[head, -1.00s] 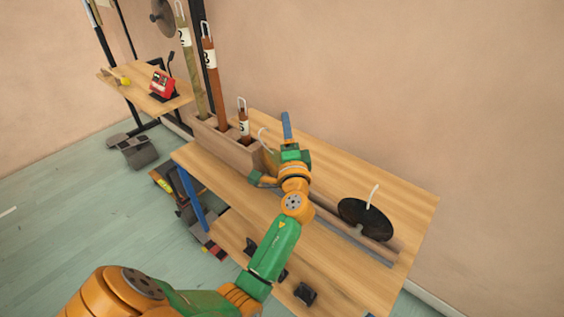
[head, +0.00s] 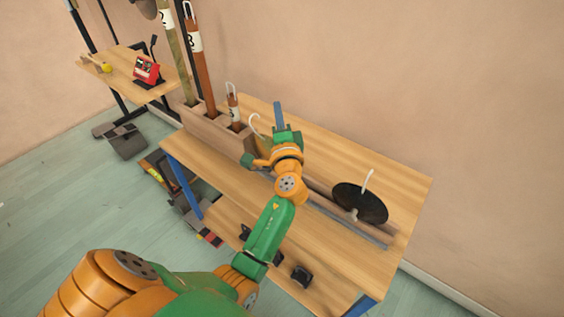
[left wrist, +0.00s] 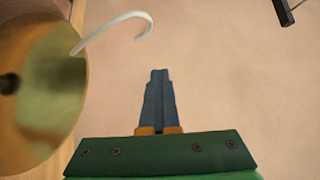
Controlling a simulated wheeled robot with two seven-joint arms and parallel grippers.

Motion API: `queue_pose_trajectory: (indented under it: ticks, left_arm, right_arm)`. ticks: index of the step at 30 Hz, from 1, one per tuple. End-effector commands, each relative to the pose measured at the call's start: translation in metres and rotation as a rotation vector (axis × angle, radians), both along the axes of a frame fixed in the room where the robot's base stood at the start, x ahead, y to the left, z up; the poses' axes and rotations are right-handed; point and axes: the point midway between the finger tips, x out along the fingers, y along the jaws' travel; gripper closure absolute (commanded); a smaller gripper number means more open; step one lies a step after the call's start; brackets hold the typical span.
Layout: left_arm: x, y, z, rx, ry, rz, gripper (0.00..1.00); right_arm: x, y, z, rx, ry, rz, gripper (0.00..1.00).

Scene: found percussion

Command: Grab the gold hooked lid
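The gold lid (left wrist: 45,85) fills the left of the left wrist view, with a pale curved hook (left wrist: 120,22) rising from it. In the head view the lid (head: 262,144) is mostly hidden behind my left wrist; its hook (head: 254,123) shows just left of the fingers. My left gripper (head: 279,112) is over the table, right of the lid and apart from it. In the left wrist view its blue-grey fingers (left wrist: 159,98) are together with nothing between them. My right gripper is not in view.
A wooden box (head: 207,128) with upright labelled tubes stands left of the lid. A black lid with a pale hook (head: 360,203) stands in the wooden rack at right. The table's (head: 400,175) back right is clear. A red device (head: 147,68) sits on another table.

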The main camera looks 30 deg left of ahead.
Motion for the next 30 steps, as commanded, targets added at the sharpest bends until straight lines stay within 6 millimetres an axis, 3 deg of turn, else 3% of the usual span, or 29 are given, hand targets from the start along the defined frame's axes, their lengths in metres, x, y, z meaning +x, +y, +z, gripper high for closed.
queue_pose_trajectory:
  ticks: [26, 30]
  left_arm:
    - [0.0000, 0.0000, 0.0000, 0.000, 0.000, 0.000, 1.00]
    - [0.0000, 0.0000, 0.0000, 0.000, 0.000, 0.000, 0.68]
  right_arm:
    - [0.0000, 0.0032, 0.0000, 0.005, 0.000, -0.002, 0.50]
    - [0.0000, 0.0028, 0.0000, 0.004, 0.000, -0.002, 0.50]
